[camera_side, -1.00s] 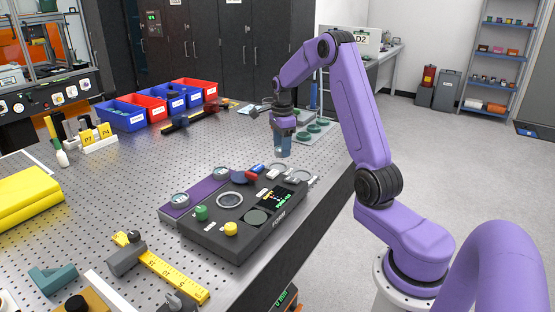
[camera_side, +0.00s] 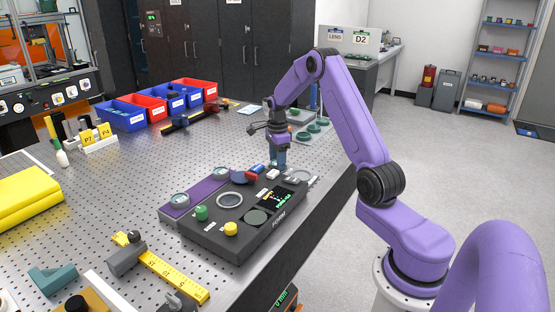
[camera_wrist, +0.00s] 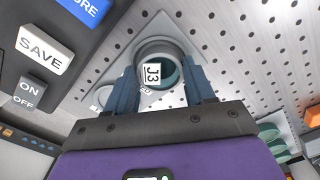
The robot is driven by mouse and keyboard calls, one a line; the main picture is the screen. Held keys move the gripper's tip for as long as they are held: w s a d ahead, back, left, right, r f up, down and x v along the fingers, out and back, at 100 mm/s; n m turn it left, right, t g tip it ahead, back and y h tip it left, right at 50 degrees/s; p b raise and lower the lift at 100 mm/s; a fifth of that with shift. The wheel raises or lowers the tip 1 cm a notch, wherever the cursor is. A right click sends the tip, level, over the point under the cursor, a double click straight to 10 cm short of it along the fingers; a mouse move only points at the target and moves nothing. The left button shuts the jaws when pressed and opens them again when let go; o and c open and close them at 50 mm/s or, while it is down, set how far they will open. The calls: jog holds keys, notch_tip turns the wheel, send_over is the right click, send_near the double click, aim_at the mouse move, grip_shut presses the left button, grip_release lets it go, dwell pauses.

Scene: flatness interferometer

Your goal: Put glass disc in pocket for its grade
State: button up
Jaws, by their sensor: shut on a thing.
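My gripper (camera_side: 279,163) points down at the back edge of the black interferometer (camera_side: 238,238). In the wrist view, my gripper (camera_wrist: 163,85) has its blue fingers shut on the glass disc (camera_wrist: 169,72), a round piece with a white tag reading J3. A pale grey plate (camera_wrist: 122,76) lies under and around the disc; whether they touch is unclear. In the side view the fingers mostly hide the disc. A tray with several green round pockets (camera_side: 313,128) stands behind the gripper; pocket grades are not readable.
The interferometer has green (camera_side: 201,212) and yellow (camera_side: 231,229) knobs, a lit screen (camera_side: 275,198) and a SAVE button (camera_wrist: 42,48). A purple strip (camera_side: 203,187) with two round glasses lies to its left. Red and blue bins (camera_side: 125,118) stand at the back.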

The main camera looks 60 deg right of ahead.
jog(key=shift+f, duration=0.15)
jog(key=o, duration=1.1)
jog(key=shift+c, duration=0.2)
